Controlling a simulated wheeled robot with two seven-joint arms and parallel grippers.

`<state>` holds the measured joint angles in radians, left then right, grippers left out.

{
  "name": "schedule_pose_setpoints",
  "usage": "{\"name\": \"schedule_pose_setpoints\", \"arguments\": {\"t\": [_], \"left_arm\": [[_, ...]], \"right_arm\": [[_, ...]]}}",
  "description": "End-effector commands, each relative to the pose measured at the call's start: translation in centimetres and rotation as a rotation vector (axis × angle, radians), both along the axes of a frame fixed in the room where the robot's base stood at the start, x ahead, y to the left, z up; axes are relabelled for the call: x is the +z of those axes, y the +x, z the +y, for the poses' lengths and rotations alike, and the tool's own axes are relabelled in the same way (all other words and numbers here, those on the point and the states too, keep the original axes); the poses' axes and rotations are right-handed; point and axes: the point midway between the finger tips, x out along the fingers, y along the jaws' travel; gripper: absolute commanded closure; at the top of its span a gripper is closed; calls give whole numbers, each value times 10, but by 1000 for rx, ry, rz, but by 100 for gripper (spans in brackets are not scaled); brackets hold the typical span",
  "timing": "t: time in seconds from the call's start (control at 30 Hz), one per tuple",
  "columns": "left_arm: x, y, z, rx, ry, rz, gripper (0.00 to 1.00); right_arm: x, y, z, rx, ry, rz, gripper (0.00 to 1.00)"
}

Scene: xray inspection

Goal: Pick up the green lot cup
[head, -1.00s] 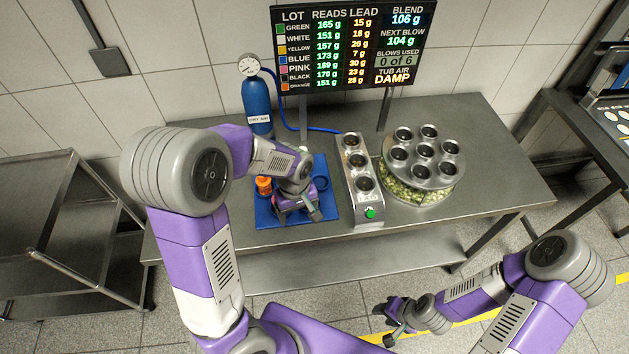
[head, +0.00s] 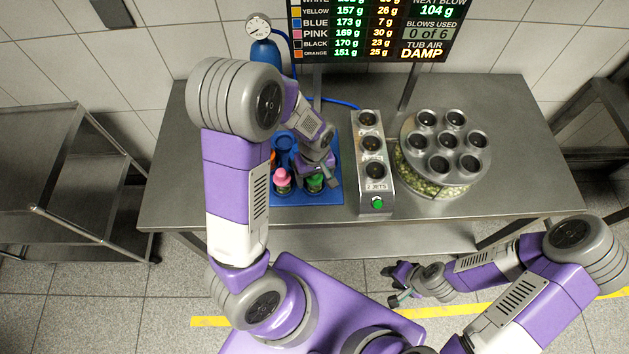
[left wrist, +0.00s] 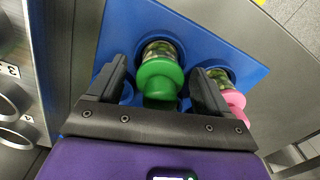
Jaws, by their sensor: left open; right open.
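The green lot cup (head: 315,184) stands on the blue mat (head: 292,198) at the front right, partly hidden by my left arm. In the left wrist view the green cup (left wrist: 160,80) has a green top and a patterned body, and lies between the fingers of my left gripper (left wrist: 160,90). The fingers are apart, one on each side of it, and do not visibly touch it. My left gripper (head: 318,172) is open. My right gripper (head: 395,285) is open and empty, away from the table's front edge.
A pink cup (head: 282,180) stands just left of the green one; it also shows in the left wrist view (left wrist: 235,100), close beside a finger. A jet stand (head: 377,188) with a green button and a round multi-hole tub (head: 437,150) stand to the right.

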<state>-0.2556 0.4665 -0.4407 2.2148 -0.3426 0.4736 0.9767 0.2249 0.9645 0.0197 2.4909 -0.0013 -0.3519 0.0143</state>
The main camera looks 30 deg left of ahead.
Motion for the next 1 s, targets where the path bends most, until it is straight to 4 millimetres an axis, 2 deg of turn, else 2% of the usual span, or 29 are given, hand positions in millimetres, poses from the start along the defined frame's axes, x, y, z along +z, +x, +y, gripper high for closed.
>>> {"name": "schedule_pose_setpoints", "arguments": {"t": [0.23, 0.67, 0.87, 1.0], "left_arm": [[-1, 0, 0, 0, 0, 0, 21], [-1, 0, 0, 0, 0, 0, 86], [-1, 0, 0, 0, 0, -1, 86], [11, 1, 0, 0, 0, -4, 86]], "right_arm": [[0, 0, 0, 0, 0, 0, 57], [0, 0, 0, 0, 0, 0, 57], [0, 0, 0, 0, 0, 0, 57], [3, 0, 0, 0, 0, 0, 57]]}}
